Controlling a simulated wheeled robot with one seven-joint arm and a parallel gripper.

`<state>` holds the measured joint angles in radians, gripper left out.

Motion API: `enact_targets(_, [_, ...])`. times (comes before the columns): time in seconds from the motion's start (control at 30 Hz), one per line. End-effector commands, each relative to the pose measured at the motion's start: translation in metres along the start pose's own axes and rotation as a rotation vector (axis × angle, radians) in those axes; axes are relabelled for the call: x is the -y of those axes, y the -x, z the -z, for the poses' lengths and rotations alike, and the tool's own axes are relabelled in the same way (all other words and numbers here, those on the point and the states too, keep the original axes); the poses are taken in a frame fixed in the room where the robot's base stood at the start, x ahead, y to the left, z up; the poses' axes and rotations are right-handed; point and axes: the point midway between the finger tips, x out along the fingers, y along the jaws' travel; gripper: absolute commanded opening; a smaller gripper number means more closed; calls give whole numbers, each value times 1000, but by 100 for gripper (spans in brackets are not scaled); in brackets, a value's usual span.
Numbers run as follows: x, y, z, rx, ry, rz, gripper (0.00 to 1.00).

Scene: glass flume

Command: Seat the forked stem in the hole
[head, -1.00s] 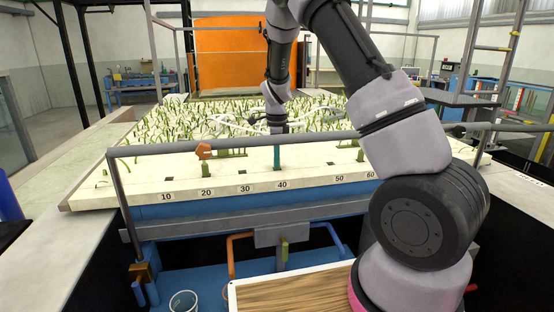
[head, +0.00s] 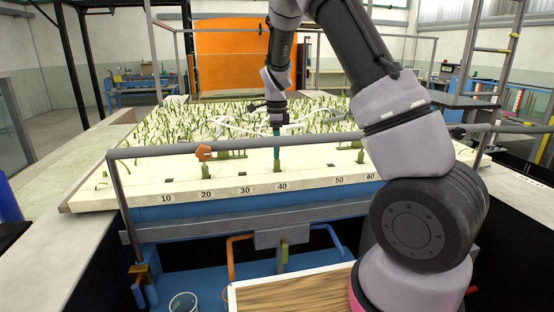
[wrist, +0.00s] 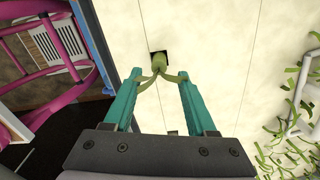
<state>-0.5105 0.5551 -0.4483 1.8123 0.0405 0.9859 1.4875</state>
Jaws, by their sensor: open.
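The green forked stem (wrist: 159,64) is at the dark square hole (wrist: 153,53) in the pale board, with its lower end over or in the hole; how deep is hidden. Its two prongs spread back towards my fingers. My gripper (wrist: 161,80) has teal fingers, spread apart, one on each side of the stem. The prong tips lie close to the fingers; I cannot tell whether they touch. In the head view my gripper (head: 277,158) points down above the board near the 40 mark, with the green stem (head: 277,168) showing just below it.
Dense green strips cover the board (head: 130,185) behind. A grey rail (head: 190,146) crosses in front. A wooden-topped tray (head: 290,294) and a cup (head: 183,302) are below.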

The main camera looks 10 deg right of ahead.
Motion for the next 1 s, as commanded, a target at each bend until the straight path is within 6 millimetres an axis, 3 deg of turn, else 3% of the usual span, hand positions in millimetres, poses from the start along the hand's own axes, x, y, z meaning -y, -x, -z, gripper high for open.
enact_targets(0.2, [0, 47, 0, 1, 1, 3, 57])
enact_targets(0.57, [-7, 91, 9, 35, 48, 13, 57])
enact_targets(0.77, [-50, 152, 43, 159, 303, 103, 57])
enact_targets(1.0, [-130, 216, 86, 216, 713, 319, 57])
